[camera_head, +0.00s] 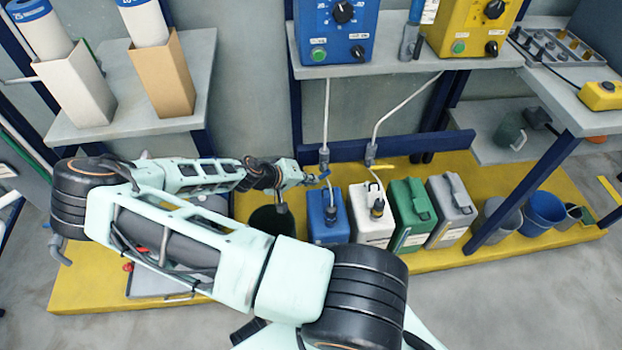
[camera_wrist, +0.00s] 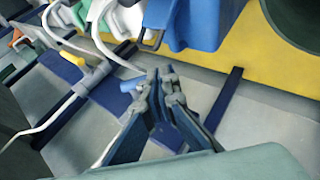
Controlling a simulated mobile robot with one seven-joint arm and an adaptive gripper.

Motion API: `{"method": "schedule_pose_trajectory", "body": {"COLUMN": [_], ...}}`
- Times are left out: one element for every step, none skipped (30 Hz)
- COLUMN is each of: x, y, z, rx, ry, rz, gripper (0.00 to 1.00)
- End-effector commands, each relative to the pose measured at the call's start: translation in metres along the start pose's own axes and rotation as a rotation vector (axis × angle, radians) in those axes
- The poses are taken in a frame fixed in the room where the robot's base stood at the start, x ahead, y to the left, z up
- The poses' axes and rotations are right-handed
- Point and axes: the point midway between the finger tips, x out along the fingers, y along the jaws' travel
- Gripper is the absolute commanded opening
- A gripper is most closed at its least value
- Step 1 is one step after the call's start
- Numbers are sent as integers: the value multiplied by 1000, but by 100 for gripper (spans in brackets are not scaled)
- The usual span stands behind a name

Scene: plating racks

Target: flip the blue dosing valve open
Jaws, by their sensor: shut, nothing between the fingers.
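The blue dosing valve (camera_head: 324,156) sits on the left white hose, below the blue control box. Its small blue lever (camera_head: 325,174) sticks out beside my fingertips. My gripper (camera_head: 312,179) is at the lever, at the left of the valve; I cannot tell whether they touch. In the wrist view my gripper (camera_wrist: 165,76) has its fingertips together with nothing between them. A blue lever end (camera_wrist: 131,84) shows just left of the fingertips there, and the fingers hide most of the valve. A second valve has a yellow lever (camera_head: 380,167) on the right hose.
Blue (camera_head: 328,217), white (camera_head: 371,212), green (camera_head: 412,213) and grey (camera_head: 451,208) canisters stand in a row on the yellow platform (camera_head: 420,262) below. A dark blue rail (camera_head: 420,143) runs behind the valves. The blue control box (camera_head: 335,30) sits on the shelf above.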

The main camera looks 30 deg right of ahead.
Motion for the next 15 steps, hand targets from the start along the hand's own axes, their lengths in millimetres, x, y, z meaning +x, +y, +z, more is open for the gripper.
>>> {"method": "schedule_pose_trajectory", "body": {"x": [1, 1, 1, 2, 2, 3, 3, 4, 4, 5, 6, 8, 9, 10, 12], "y": [0, 0, 0, 0, -1, -1, -1, -2, -2, -3, -3, -4, -5, -5, -6], "z": [0, 0, 1, 1, 1, 1, 1, 2, 2, 2, 3, 3, 4, 4, 5], "rx": [-9, -3, -2, -3, -3, -3, -3, -3, -3, -4, -4, -4, -3, -3, -2], "ry": [2, -1, -1, -1, -1, -1, -1, -1, -1, -1, -1, -1, -1, -1, -2], "rz": [19, 14, 12, 11, 11, 11, 11, 10, 10, 10, 10, 10, 10, 10, 10], "gripper": [0, 0, 0, 0, 0, 0, 0, 0, 0, 0, 0, 0, 0, 0, 0]}}
